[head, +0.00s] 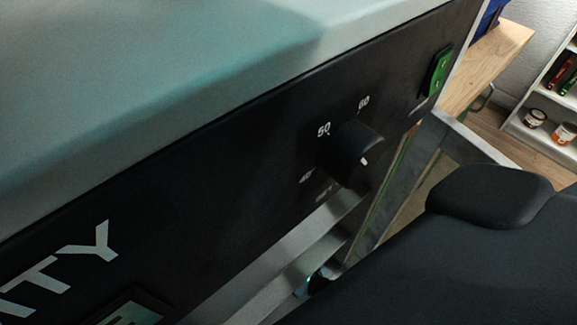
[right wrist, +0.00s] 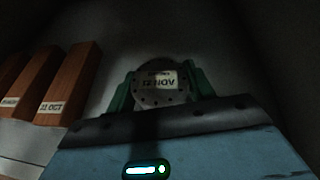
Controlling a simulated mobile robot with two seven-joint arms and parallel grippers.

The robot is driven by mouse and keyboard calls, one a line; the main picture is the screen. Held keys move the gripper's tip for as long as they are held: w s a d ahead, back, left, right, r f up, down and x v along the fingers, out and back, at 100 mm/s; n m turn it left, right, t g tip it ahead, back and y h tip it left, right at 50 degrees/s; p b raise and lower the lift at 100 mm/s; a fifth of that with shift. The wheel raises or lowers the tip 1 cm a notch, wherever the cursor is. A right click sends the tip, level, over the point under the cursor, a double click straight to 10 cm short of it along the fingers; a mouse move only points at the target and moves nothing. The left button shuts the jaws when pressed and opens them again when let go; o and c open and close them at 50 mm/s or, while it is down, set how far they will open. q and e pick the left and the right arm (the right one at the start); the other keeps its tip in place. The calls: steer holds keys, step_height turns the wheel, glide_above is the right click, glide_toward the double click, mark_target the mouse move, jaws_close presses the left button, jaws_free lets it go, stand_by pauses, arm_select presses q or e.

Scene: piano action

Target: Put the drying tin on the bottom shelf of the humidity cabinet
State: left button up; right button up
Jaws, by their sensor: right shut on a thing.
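The drying tin (right wrist: 150,97) shows in the right wrist view as a round dark lid with small holes and a pale label. My right gripper (right wrist: 161,84) has its green fingers on either side of the tin and is shut on it. The tin is in a dim grey space; whether it touches a surface below cannot be told. The humidity cabinet (head: 250,130) fills the head view with its pale top and black front panel. Its shelves cannot be made out in the head view. My left gripper is not in view.
Reddish-brown wooden blocks (right wrist: 68,85) with date labels stand on a pale ledge (right wrist: 25,140) left of the tin. The cabinet panel has a black knob (head: 352,150) and a green switch (head: 438,72). A wooden bench (head: 487,62) and white shelves (head: 545,105) with cans are beyond.

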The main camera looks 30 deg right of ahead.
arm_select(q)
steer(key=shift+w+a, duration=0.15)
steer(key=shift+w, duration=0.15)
arm_select(e)
steer(key=shift+w, duration=0.1)
steer(key=shift+f, duration=0.1)
steer(key=shift+f, duration=0.1)
steer(key=o, duration=1)
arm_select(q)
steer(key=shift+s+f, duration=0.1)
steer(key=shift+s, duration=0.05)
